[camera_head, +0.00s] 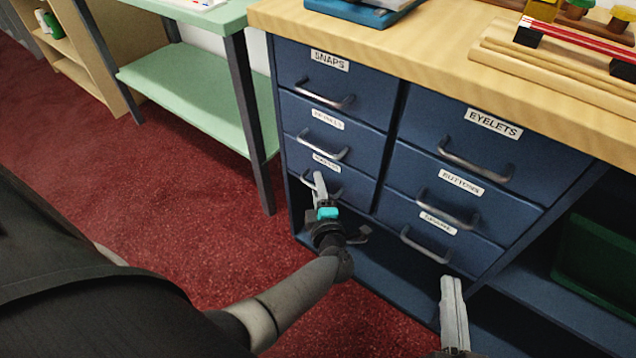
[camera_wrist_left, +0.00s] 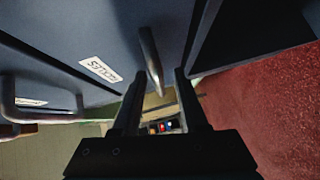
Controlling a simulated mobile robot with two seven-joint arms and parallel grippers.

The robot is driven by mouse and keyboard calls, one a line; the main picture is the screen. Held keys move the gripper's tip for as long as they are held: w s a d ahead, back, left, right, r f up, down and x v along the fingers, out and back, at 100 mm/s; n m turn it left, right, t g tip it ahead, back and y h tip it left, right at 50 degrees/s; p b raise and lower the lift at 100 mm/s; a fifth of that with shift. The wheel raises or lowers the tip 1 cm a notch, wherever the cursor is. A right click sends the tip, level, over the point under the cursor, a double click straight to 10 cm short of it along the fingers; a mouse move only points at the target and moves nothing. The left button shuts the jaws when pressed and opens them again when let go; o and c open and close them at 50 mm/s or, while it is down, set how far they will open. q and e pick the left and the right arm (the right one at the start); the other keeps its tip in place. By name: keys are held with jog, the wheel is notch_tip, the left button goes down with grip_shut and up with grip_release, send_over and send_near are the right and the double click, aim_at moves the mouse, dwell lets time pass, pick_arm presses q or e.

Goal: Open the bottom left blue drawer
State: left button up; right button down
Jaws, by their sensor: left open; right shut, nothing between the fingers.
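The bottom left blue drawer (camera_head: 358,190) is shut in the cabinet's left column, with a small white label (camera_head: 327,163). My left gripper (camera_head: 320,180) is in front of it and hides part of its handle. In the left wrist view, the metal handle (camera_wrist_left: 149,48) runs down to the gap between the open fingers of my left gripper (camera_wrist_left: 159,76). A white label (camera_wrist_left: 100,69) is beside the handle. Whether the fingers touch the handle cannot be told. My right gripper (camera_head: 453,300) is shut and empty, low before the cabinet's right column.
Other shut drawers have handles close by, including the one above (camera_head: 335,138) and the right column's bottom drawer (camera_head: 440,234). An open blue shelf lies below. A green table (camera_head: 190,90) stands to the left. Red carpet (camera_head: 190,200) is clear there.

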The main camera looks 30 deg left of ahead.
pick_arm(q)
jog(key=shift+c, duration=0.2)
grip_shut()
dwell(1.2)
